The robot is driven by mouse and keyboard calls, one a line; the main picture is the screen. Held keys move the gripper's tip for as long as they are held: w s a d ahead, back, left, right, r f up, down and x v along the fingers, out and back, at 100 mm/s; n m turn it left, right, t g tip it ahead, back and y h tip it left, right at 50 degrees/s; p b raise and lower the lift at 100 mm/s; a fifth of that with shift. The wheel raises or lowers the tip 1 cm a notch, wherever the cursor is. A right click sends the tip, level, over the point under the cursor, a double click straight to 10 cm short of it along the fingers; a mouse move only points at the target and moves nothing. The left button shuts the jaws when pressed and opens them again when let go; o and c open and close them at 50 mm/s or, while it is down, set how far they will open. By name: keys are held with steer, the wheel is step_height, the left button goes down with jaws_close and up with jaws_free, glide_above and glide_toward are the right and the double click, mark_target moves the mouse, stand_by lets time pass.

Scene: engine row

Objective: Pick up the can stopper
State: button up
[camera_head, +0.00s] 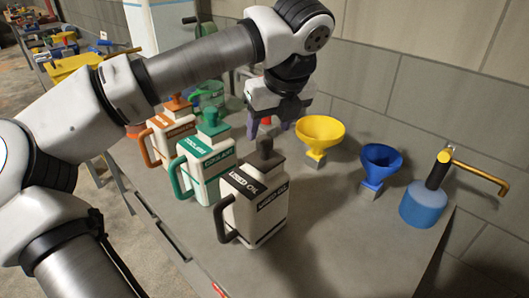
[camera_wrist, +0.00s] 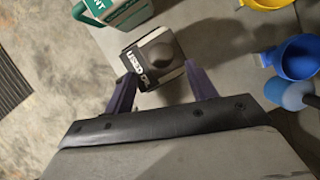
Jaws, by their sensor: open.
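The white used oil can (camera_head: 262,205) stands upright on the grey table, with a dark stopper (camera_head: 266,150) on top. Beside it stand the coolant can (camera_head: 208,165) with a green stopper (camera_head: 211,122) and another white can (camera_head: 172,132) with an orange stopper (camera_head: 178,101). My gripper (camera_head: 268,130) is open and points down above the used oil can. In the wrist view, my gripper (camera_wrist: 160,72) has its purple fingers either side of the dark stopper (camera_wrist: 158,56). The fingers appear apart from the stopper, with nothing held.
To the right stand a yellow funnel (camera_head: 320,132), a blue funnel (camera_head: 379,163) and a blue pump bottle (camera_head: 423,205) with a brass spout. A block wall runs behind the table. The front right of the table is clear.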

mark_target(266, 139)
steer(key=shift+p+x, duration=1.4)
steer(key=shift+x, duration=1.95)
steer(key=shift+w+r, duration=0.1)
steer(key=shift+w, duration=0.05)
steer(key=c, duration=1.1)
step_height(266, 139, up, 20)
steer(key=b, duration=0.3)
